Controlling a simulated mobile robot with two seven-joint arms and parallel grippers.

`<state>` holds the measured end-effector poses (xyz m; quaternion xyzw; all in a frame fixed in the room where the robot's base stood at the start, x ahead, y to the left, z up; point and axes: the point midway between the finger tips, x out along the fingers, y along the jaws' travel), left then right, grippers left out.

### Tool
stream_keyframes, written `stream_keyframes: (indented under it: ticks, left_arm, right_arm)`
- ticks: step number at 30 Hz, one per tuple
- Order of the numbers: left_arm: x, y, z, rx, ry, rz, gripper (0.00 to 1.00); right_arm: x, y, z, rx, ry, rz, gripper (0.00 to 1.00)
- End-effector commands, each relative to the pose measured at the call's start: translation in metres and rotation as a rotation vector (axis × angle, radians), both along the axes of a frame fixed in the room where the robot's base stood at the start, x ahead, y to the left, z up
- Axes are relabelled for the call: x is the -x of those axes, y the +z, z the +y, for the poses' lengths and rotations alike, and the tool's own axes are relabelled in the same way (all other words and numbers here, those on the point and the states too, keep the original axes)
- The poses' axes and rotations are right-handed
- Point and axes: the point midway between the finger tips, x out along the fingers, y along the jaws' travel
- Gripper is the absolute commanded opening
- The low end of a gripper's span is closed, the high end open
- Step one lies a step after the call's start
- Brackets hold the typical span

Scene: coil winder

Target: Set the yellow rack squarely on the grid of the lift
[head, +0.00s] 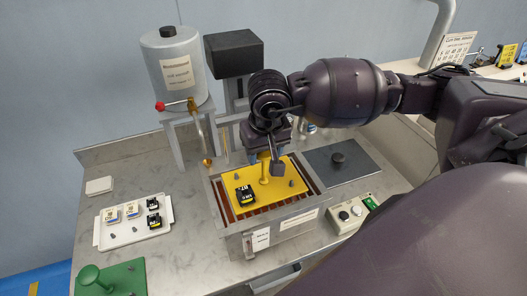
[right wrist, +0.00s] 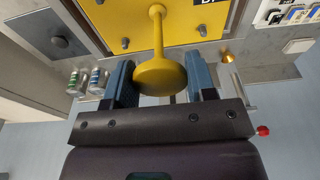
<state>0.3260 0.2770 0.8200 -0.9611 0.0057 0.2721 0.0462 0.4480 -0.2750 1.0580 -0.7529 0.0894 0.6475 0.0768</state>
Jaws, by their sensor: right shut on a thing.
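The yellow rack (head: 274,193) is a flat plate with an upright knobbed handle and small grey pegs. One black labelled part (head: 245,195) sits on its left side. My right gripper (head: 268,160) is shut on the handle; its fingers flank the round knob (right wrist: 160,78) in the right wrist view. The rack is over the brown slatted grid (head: 228,212) of the lift, inside a metal-rimmed tank. Slats show along its left and front edges. I cannot tell whether the plate touches the grid. My left gripper is not in view.
A white tray (head: 118,238) with several small parts lies left, near a green plate with a knob (head: 108,278). A grey cylinder (head: 175,65) with a red-handled tap stands behind. A dark knobbed lid (head: 345,165) and a button box (head: 352,214) are right of the tank.

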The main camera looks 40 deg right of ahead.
Motion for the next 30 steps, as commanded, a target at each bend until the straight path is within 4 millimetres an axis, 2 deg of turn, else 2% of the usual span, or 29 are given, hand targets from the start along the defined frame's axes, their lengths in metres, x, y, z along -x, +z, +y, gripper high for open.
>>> stream_keyframes:
  ticks: [30]
  left_arm:
    - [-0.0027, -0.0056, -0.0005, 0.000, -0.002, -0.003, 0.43]
  right_arm:
    - [0.0001, -0.0003, 0.0002, -0.001, 0.000, 0.000, 0.03]
